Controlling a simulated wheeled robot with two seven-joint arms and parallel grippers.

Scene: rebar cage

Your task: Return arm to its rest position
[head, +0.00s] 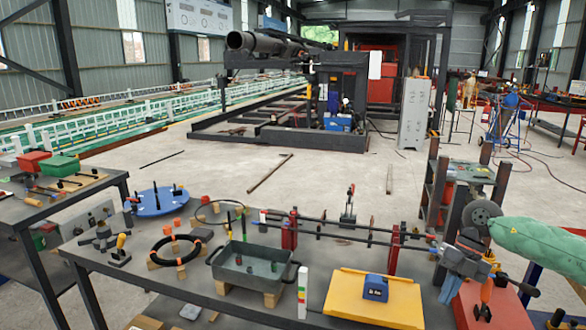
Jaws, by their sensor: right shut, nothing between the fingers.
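My right arm, in a green sleeve, comes in from the right edge of the head view. My right gripper (446,253) is at its end, shut and empty, above the right part of the workbench. It appears near the right end of the long dark rods (345,226); I cannot tell whether it touches them. The rods run along the back of the bench through red supports (290,230). My left arm and gripper are not in view.
The workbench (235,308) holds a grey tray (250,267), a black ring (176,250), a yellow board (372,300) with a blue box (375,287), and a red box (490,308) below the gripper. A dark metal rack (441,185) stands behind. Open floor (330,175) lies beyond.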

